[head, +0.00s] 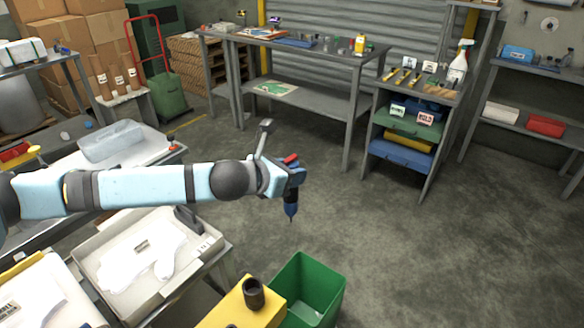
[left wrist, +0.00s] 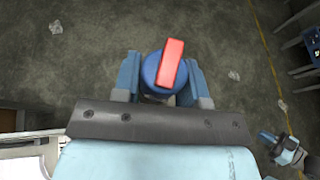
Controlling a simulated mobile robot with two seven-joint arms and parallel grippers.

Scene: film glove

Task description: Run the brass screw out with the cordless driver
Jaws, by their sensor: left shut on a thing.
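The cordless driver (head: 291,200) is blue with a red part on top. It hangs upright, bit down, above the floor beyond the green bin. My left gripper (head: 287,177) is shut on it. In the left wrist view the driver (left wrist: 163,72) shows from above between both fingers. The brass screw is not clearly visible. A yellow block (head: 236,312) stands at the bottom of the head view with a dark round collar (head: 253,293) on top; I cannot see inside the collar. A small blue, dark and pale part at the left wrist view's lower right may be my right gripper (left wrist: 281,146).
An open green bin (head: 325,272) stands right of the yellow block. A tray with white gloves (head: 100,262) is on the left. A grey workbench (head: 350,70) and a shelf rack (head: 425,160) stand at the back. The floor (head: 440,250) on the right is clear.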

